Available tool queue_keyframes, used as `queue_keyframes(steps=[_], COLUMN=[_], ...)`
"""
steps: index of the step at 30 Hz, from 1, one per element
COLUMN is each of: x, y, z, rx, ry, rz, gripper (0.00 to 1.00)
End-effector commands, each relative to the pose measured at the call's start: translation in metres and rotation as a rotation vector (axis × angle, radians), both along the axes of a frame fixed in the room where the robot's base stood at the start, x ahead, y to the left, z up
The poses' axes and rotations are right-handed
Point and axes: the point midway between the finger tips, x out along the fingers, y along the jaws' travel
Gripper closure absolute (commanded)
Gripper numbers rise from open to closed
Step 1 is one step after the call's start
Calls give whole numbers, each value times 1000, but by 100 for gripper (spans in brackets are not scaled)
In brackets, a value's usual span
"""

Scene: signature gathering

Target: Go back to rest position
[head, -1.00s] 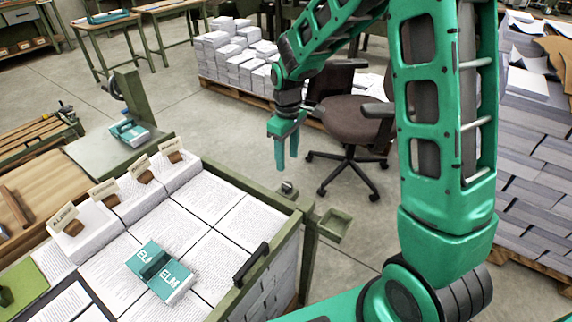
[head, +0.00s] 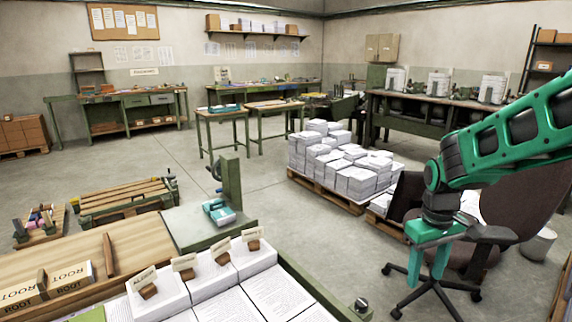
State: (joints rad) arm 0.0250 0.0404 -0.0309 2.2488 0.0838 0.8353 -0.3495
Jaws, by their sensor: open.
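My gripper (head: 428,262) hangs down at the end of my green arm (head: 515,135) on the right. Its jaws are open and nothing is between them. It is in front of the brown office chair (head: 520,215) in the picture, clear of the stacks of pages. Whether it touches the chair cannot be told.
A paper bin with page stacks (head: 277,291) and small label holders is at the bottom. A green press (head: 222,195) with a teal block stands beyond it. A pallet of paper stacks (head: 340,160) is behind. Open floor (head: 300,230) lies between.

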Motion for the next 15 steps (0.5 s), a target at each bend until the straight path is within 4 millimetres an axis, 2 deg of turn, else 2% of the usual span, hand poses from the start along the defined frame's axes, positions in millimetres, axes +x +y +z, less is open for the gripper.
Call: queue_keyframes(steps=[1, 6, 10, 15], x=[-18, -83, -134, -192], y=[-13, -46, -62, -70], z=[11, 33, 43, 47], rx=[-3, -2, 10, 36], ry=[-9, -15, -18, -19], rz=[-64, -288, -456, -646], gripper=[52, 52, 52, 52])
